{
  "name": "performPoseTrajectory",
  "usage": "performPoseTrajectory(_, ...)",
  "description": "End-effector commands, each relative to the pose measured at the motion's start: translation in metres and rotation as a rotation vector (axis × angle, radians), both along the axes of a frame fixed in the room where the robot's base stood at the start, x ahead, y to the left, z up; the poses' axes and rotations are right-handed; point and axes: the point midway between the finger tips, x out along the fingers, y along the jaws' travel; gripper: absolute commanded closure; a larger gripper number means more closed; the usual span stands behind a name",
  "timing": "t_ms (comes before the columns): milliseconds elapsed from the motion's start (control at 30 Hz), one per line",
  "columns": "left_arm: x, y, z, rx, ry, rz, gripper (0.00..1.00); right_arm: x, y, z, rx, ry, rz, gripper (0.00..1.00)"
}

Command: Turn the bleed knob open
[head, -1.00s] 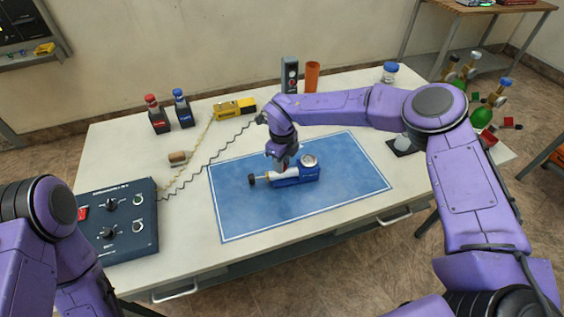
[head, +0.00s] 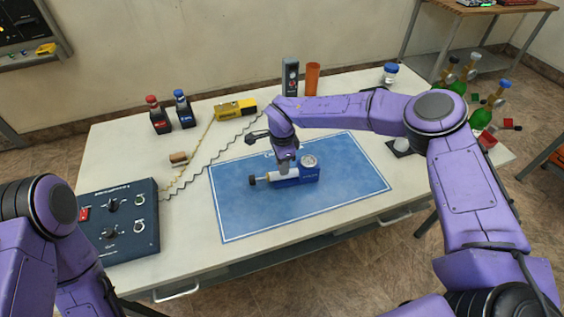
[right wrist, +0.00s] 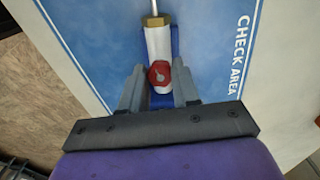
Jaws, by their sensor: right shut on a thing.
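The trainer device, a blue body with a white barrel (head: 284,175) and a black end knob (head: 252,180), lies on the blue check mat (head: 340,190). A round gauge (head: 308,161) tops its right end. The red bleed knob (right wrist: 160,74) shows on the white barrel in the right wrist view. My right gripper (head: 285,168) is over the barrel, pointing down. In the right wrist view its fingers (right wrist: 159,86) are shut on the red knob, one on each side. In the head view the gripper hides the knob. Only links of my left arm show; its gripper is out of view.
A dark control box (head: 118,220) stands at the table's left. Two small bottles (head: 183,110), a yellow meter (head: 235,109), a grey switch box (head: 290,77) and an orange cup (head: 312,78) stand at the back. The mat's right side is clear.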

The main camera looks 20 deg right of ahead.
Motion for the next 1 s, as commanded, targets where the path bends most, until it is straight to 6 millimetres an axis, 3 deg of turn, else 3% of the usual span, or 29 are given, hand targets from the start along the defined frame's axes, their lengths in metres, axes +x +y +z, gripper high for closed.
performPoseTrajectory(400, 0.0, 0.0, 0.0024, 0.0, 0.0, 0.0, 1.0, -0.0005, 0.0002, 0.0002, 0.001, 0.0, 0.144, 1.0)
performPoseTrajectory(867, 0.0, 0.0, 0.0024, 0.0, 0.0, 0.0, 1.0, -0.0004, 0.0003, 0.0001, 0.001, 0.0, 0.155, 1.0)
performPoseTrajectory(900, 0.0, 0.0, 0.0024, 0.0, 0.0, 0.0, 1.0, -0.0004, 0.0003, 0.0001, 0.001, 0.0, 0.155, 0.63)
performPoseTrajectory(967, 0.0, 0.0, 0.0024, 0.0, 0.0, 0.0, 1.0, -0.0004, 0.0003, 0.0001, 0.001, 0.0, 0.154, 0.44)
performPoseTrajectory(1000, 0.0, 0.0, 0.0024, 0.0, 0.0, 0.0, 1.0, -0.0004, 0.0003, 0.0001, 0.001, 0.0, 0.154, 0.44)
